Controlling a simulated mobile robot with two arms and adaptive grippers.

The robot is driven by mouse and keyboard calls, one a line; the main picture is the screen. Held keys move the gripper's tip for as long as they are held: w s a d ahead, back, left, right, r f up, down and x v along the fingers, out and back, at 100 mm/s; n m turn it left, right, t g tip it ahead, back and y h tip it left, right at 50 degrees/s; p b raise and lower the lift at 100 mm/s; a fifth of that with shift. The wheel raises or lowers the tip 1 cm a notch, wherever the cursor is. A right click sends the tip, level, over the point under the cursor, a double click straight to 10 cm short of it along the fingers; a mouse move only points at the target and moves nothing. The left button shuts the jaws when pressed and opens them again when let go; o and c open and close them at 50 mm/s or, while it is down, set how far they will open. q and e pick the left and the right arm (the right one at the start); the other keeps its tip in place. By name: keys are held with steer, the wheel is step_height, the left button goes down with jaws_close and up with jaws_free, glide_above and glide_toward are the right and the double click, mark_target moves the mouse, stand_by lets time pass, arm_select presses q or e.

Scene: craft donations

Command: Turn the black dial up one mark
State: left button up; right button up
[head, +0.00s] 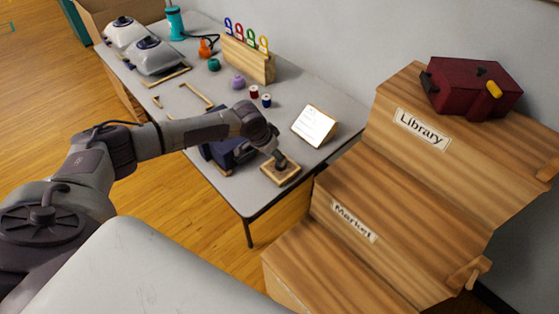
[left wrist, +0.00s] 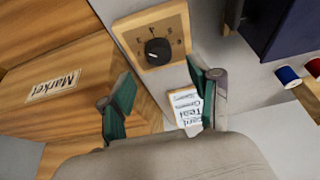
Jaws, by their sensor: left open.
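The black dial (left wrist: 157,51) sits on a square wooden panel (left wrist: 178,22) with marks around it, in the left wrist view. A pale line shows on the dial; its exact mark is too small to tell. In the head view the wooden panel (head: 289,177) lies near the table's front right corner, with the dial mostly hidden by my gripper. My left gripper (head: 277,159) is over the panel. In the left wrist view its two green-padded fingers (left wrist: 160,72) are spread apart and empty, with the dial just beyond their tips. My right gripper is not in view.
A white card (head: 314,125) stands behind the panel. A dark blue box (head: 219,153) is beside it, partly hidden by my arm. Thread spools (head: 266,100) lie farther back. Wooden steps marked Library and Market (head: 350,222) rise to the right, with a dark red case (head: 470,85) on top.

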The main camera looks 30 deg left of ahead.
arm_select(q)
steer(key=x, duration=0.5)
steer(key=shift+w+d+f, duration=0.1)
steer(key=shift+w+f, duration=0.05)
steer(key=shift+f, duration=0.25)
steer(key=c, duration=1.1)
steer(key=shift+c, duration=0.2)
